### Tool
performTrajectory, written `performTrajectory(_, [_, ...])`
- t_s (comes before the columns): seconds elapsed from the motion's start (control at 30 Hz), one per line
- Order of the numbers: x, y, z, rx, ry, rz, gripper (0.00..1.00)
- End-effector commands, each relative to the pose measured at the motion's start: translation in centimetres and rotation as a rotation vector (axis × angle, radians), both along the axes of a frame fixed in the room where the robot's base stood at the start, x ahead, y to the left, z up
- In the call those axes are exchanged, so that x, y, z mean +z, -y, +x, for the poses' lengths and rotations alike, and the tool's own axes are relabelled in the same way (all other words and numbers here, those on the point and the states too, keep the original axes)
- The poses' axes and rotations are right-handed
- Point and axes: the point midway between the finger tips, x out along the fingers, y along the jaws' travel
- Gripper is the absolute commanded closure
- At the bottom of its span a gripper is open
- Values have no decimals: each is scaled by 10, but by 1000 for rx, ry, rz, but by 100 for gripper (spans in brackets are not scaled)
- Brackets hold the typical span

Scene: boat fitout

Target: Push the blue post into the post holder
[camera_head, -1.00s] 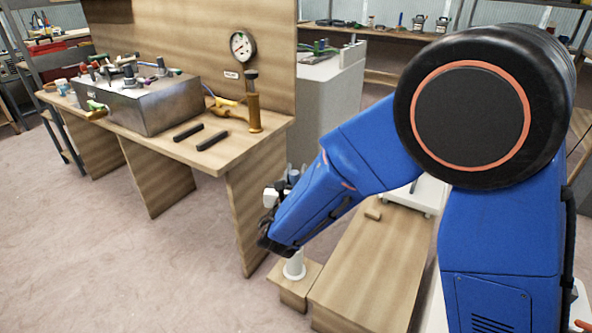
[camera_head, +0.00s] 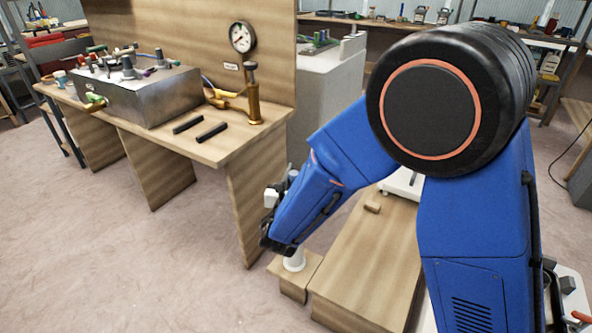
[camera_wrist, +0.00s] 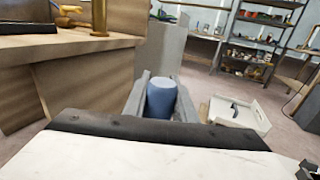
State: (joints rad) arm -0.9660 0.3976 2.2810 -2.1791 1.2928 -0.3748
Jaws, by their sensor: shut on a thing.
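The blue post (camera_wrist: 162,99) is upright between the two grey fingers of my gripper (camera_wrist: 161,97) in the wrist view. The gripper is shut on it, and only its upper part shows. In the camera_head view my gripper (camera_head: 284,186) is mostly behind my blue forearm. A white cylindrical piece, seemingly the post holder (camera_head: 294,262), stands on a small wooden block below my wrist. My arm hides its top, so I cannot tell how deep the post sits in it.
A wooden workbench (camera_head: 225,150) with a metal box (camera_head: 150,97), two black bars and a brass pump stands at left. A low wooden platform (camera_head: 365,265) lies right of the holder, with a small wooden piece on it. A white tray (camera_wrist: 238,114) is at right. Open floor lies left.

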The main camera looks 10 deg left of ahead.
Motion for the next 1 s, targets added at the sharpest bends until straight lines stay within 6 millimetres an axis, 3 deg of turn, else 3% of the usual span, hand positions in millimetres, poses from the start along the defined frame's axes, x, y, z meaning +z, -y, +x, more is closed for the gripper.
performTrajectory(1.0, [-29,0,0,1,1,0,100])
